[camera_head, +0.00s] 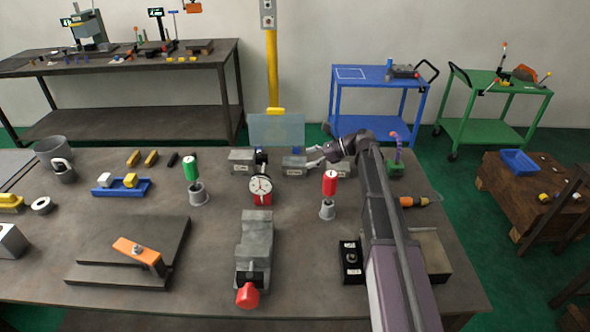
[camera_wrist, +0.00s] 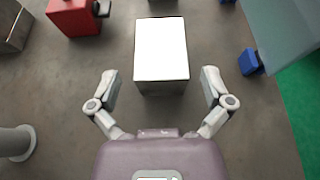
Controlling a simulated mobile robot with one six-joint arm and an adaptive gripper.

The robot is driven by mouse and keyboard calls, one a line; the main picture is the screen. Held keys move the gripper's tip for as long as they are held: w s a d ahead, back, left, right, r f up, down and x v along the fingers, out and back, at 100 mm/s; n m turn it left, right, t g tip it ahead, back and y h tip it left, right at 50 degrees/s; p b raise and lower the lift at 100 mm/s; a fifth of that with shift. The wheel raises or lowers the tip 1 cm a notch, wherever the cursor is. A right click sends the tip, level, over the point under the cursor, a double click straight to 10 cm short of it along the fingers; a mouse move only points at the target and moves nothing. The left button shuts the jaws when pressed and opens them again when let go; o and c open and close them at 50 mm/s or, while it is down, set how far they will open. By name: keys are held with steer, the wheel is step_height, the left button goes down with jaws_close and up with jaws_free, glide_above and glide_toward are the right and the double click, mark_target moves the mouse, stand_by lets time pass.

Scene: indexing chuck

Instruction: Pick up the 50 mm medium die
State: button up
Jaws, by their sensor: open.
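Several grey blocks with small labels stand in a row at the back of the bench; the labels are too small to read. The middle block (camera_head: 294,165), by its place likely the 50 mm medium die, also shows in the wrist view (camera_wrist: 162,50) with a bright white top. My gripper (camera_head: 314,155) is open and empty, just right of this block. In the wrist view my gripper (camera_wrist: 160,82) has its fingers spread to either side of the block's near end, with gaps on both sides. Contact is not visible.
A left block (camera_head: 242,160) and a right block (camera_head: 341,169), partly behind my arm, flank it. A red dial gauge (camera_head: 261,188), a red-handled tool in a stand (camera_head: 328,192) and a clear panel (camera_head: 277,131) stand close by. A grey vise (camera_head: 253,250) is in front.

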mark_target(300, 161)
steer(key=shift+b+x, duration=0.9)
steer(key=shift+x, duration=1.05)
steer(key=shift+a+f, duration=0.35)
steer(key=shift+a, duration=0.2)
steer(key=shift+r, duration=0.1)
steer(key=c, duration=1.2)
